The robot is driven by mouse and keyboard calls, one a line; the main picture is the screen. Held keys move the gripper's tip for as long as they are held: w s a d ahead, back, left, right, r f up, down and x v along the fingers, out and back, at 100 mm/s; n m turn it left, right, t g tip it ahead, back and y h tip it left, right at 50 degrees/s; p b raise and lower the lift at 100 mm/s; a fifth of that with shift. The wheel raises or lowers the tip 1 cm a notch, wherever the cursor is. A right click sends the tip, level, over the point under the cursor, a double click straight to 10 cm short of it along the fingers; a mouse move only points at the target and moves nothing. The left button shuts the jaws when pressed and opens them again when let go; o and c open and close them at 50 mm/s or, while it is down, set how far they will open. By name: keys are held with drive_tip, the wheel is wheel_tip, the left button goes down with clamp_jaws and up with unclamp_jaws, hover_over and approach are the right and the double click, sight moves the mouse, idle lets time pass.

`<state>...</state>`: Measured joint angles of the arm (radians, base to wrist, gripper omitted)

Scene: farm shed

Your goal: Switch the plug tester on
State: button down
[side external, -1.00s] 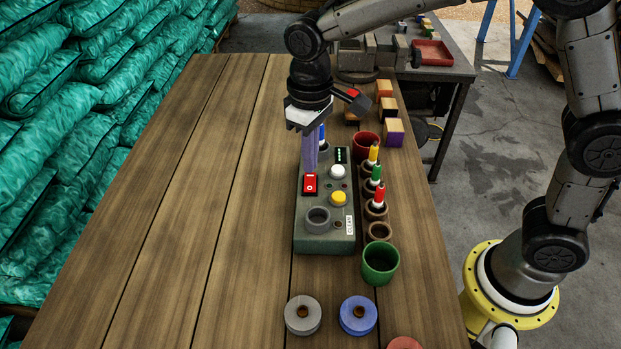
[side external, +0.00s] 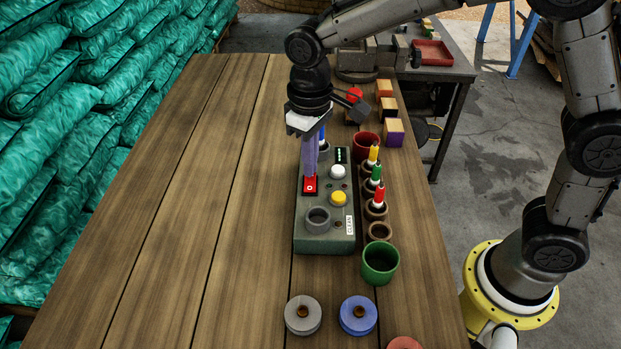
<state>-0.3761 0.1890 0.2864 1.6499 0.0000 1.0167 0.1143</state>
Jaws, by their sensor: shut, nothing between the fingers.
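The plug tester (side external: 326,236) is a grey-green box on the wooden table. A red rocker switch (side external: 310,188) with a white "O" mark sits on its upper left face. My gripper (side external: 310,178) is shut and empty, pointing down, with its tips at the far end of the rocker. The tips appear to touch it, hiding that end. The tester also carries a white button (side external: 338,172), a yellow button (side external: 339,198), a round grey socket (side external: 318,218) and a dark panel with small lights (side external: 341,155).
Right of the tester stand plugs with yellow, green and red (side external: 379,194) tops in brown holders, a green cup (side external: 380,262) and a red cup (side external: 366,146). Grey (side external: 303,314) and blue (side external: 358,315) spools lie in front. The table's left side is clear.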

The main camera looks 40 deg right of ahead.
drive_tip(key=shift+f, duration=0.5)
drive_tip(key=shift+r, duration=3.55)
